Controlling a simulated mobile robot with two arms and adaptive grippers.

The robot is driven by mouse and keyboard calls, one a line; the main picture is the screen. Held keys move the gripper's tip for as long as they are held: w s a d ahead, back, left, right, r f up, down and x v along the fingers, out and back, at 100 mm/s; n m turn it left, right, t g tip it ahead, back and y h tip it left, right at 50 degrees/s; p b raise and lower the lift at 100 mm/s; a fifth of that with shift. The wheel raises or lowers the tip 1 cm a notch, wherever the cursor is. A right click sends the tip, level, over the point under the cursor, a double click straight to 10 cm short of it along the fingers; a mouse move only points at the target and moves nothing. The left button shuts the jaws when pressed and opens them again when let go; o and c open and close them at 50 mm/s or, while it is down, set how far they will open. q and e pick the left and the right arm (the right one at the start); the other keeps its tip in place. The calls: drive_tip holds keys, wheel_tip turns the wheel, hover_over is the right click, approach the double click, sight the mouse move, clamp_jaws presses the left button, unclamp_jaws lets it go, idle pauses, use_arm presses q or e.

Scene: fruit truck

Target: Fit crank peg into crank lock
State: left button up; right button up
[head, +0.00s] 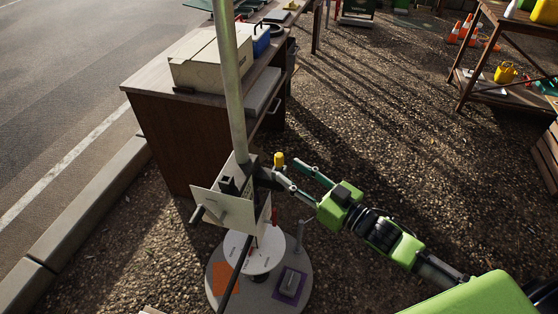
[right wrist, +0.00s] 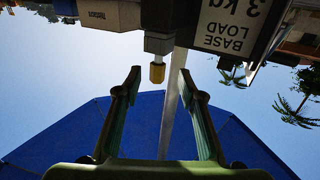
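A small yellow-tipped peg (head: 279,159) stands on a dark bracket at the right side of a pale box (head: 228,204) mounted on a pole. In the right wrist view the yellow tip (right wrist: 157,73) shows between my fingertips, below a grey block (right wrist: 158,43). My right gripper (head: 287,168) is open, with its fingers pointing at the bracket; its fingertips (right wrist: 160,75) stand apart with no visible contact on the peg. I cannot tell which part is the crank lock. My left gripper is not in view.
The pole (head: 231,80) rises past a wooden desk (head: 158,135) at the left. A round base (head: 219,290) with a white disc, an orange patch and a purple patch is below. A blue canopy (right wrist: 60,135) shows in the wrist view. Gravel at the right is mostly free.

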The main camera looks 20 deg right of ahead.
sight(283, 163)
drive_tip(key=x, duration=0.3)
drive_tip(key=p+x, duration=0.1)
drive_tip(key=x, duration=0.1)
drive_tip(key=shift+d+r, duration=0.15)
drive_tip(key=shift+r, duration=0.15)
drive_tip(key=shift+w+f, duration=0.1)
drive_tip(key=shift+w, duration=0.25)
clamp_jaws()
